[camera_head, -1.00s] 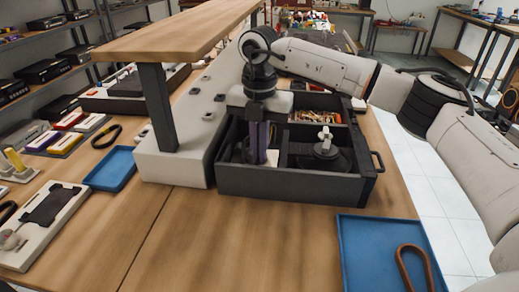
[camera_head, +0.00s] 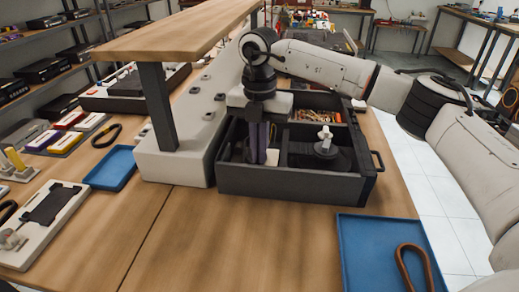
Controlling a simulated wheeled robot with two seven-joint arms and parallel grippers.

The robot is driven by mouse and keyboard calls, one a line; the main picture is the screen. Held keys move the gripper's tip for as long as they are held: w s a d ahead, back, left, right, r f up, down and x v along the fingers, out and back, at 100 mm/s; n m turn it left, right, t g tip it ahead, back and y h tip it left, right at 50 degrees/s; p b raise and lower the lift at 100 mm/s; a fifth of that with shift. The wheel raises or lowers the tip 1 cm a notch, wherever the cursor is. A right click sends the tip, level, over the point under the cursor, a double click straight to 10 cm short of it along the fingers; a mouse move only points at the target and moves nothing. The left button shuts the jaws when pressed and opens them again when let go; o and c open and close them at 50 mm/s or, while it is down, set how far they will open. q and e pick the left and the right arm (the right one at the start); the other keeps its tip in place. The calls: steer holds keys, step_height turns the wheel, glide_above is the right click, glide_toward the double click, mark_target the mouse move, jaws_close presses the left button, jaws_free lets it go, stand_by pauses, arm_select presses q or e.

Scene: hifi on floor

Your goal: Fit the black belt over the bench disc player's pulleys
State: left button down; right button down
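My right gripper (camera_head: 259,152) points down into the left part of a dark open-topped box (camera_head: 290,184) with a handle. Its fingers are close together; their tips and anything between them are hard to make out. The box may be the bench disc player, but I cannot tell. In its right part is a black round piece (camera_head: 325,159) with a white post (camera_head: 325,137). A dark belt loop (camera_head: 107,136) lies on the bench at the left. Another dark loop (camera_head: 7,211) shows at the left edge. I cannot make out a belt around any pulleys. My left gripper is out of view.
A blue tray (camera_head: 365,260) at front right holds a brown loop (camera_head: 403,268). An empty blue tray (camera_head: 111,168) lies at left. A white base (camera_head: 180,168) carries a post and raised wooden shelf (camera_head: 180,30) left of the box. The front middle bench is clear.

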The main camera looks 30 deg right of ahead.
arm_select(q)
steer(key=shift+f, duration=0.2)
arm_select(e)
steer(key=shift+f, duration=0.5)
steer(key=c, duration=1.9)
jaws_free()
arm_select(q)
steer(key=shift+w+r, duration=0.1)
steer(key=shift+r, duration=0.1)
arm_select(e)
step_height(320, 180, up, 10)
steer(key=shift+d+r, duration=0.15)
steer(key=shift+r, duration=0.05)
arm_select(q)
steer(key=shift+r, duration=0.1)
arm_select(e)
steer(key=shift+r, duration=0.15)
